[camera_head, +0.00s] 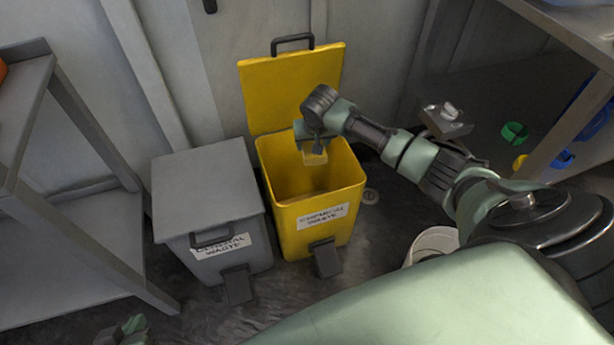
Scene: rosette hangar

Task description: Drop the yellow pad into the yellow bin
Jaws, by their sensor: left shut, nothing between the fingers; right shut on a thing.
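The yellow bin (283,220) stands on the floor near the wall, with its yellow lid (265,95) raised and its mouth open. My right gripper (316,145) points down over the bin's mouth. It is shut on the yellow pad (316,158), a small pale yellow piece partly covered by the fingers. The pad is over or just inside the opening; its exact height against the rim is hard to tell. My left gripper (124,332) shows only partly at the bottom left edge, shut and empty, far from the bin.
A grey bin (205,190) with a closed lid and a waste label stands directly left of the yellow bin. Grey shelving (75,240) is at the left. A bench (575,40) stands at the right, with green, yellow and blue items beneath. A white bucket (432,243) is partly hidden below my arm.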

